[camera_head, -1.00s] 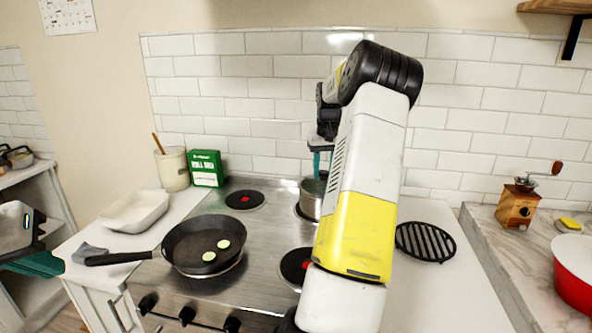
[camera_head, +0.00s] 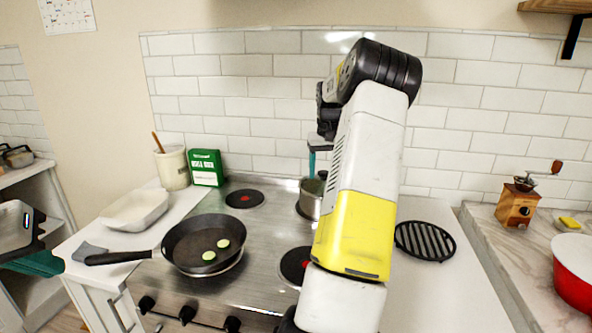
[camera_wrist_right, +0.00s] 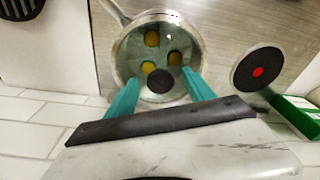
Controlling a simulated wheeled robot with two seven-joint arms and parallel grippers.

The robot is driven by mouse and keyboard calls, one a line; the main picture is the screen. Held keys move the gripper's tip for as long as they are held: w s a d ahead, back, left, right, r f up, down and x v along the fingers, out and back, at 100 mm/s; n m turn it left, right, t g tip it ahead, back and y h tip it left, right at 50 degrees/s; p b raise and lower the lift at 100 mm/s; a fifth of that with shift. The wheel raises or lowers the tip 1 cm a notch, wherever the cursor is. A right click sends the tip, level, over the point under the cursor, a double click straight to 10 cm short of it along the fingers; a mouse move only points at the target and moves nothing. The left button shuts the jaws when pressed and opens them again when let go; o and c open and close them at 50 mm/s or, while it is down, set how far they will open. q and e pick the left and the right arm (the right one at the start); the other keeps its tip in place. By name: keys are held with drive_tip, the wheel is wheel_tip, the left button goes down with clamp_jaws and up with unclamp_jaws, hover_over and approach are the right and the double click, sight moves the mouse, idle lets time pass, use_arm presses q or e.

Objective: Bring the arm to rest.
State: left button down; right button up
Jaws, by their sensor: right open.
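My right arm (camera_head: 366,175) reaches over the stove, with its elbow high. The right gripper (camera_head: 313,173) has teal fingers and hangs just above a steel pot (camera_head: 310,205) at the back of the stove. In the right wrist view the gripper (camera_wrist_right: 162,80) is open, with nothing held. Its fingers spread either side of a dark round knob on what looks like a glass lid (camera_wrist_right: 137,52). Several yellow-orange pieces show in the pot.
A black frying pan (camera_head: 185,235) with two green slices stands on the front left burner. A black grate (camera_head: 425,243) and wooden grinder (camera_head: 517,203) are right.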

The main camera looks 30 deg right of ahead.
drive_tip(key=r, duration=0.5)
drive_tip(key=s+r, duration=0.1)
drive_tip(key=r, duration=0.1)
drive_tip(key=shift+a+r, duration=0.15)
drive_tip(key=shift+r, duration=0.25)
